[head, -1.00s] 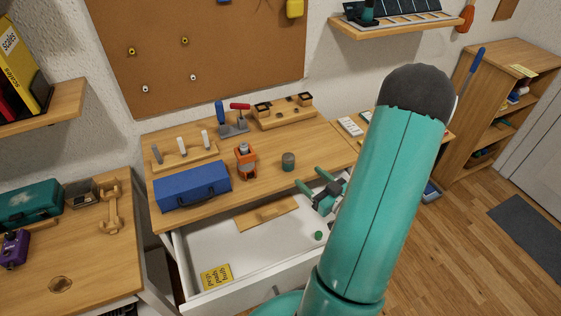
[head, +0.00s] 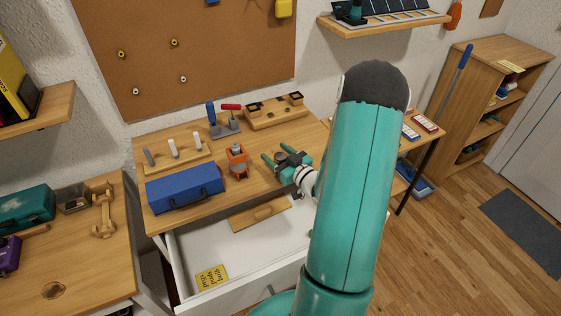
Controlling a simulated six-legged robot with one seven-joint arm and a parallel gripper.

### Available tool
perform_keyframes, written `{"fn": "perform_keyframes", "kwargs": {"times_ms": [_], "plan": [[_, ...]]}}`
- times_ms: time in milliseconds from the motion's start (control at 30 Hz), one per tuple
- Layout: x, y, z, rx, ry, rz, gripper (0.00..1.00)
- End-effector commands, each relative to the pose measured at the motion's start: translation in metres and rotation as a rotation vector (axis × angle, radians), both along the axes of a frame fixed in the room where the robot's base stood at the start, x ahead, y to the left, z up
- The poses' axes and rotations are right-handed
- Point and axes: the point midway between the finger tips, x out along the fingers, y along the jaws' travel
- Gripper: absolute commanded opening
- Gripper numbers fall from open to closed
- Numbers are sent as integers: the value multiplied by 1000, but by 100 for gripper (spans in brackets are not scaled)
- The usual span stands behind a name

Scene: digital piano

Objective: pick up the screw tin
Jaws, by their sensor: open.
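My gripper (head: 275,153) is open over the right part of the wooden workbench top (head: 202,200). Its two teal fingers point to the left and back. The screw tin cannot be made out now; a small round grey-green tin stood at about this spot earlier, and my gripper covers that area. Whether the fingers are around the tin, above it or beside it cannot be told. My teal arm hides the right end of the bench.
An orange tool (head: 237,162) stands just left of my gripper. A blue toolbox (head: 184,188), a clamp stand (head: 225,125) and a wooden rack (head: 275,112) are also on the bench. The open drawer (head: 235,255) juts out in front, holding a yellow booklet (head: 211,278).

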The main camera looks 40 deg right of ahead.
Motion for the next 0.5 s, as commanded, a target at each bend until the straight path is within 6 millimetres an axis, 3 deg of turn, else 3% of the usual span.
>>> {"fn": "perform_keyframes", "kwargs": {"times_ms": [167,433,500], "plan": [[1,0,0,1,0,0,61],[0,0,0,1,0,0,12],[0,0,0,1,0,0,12]]}}
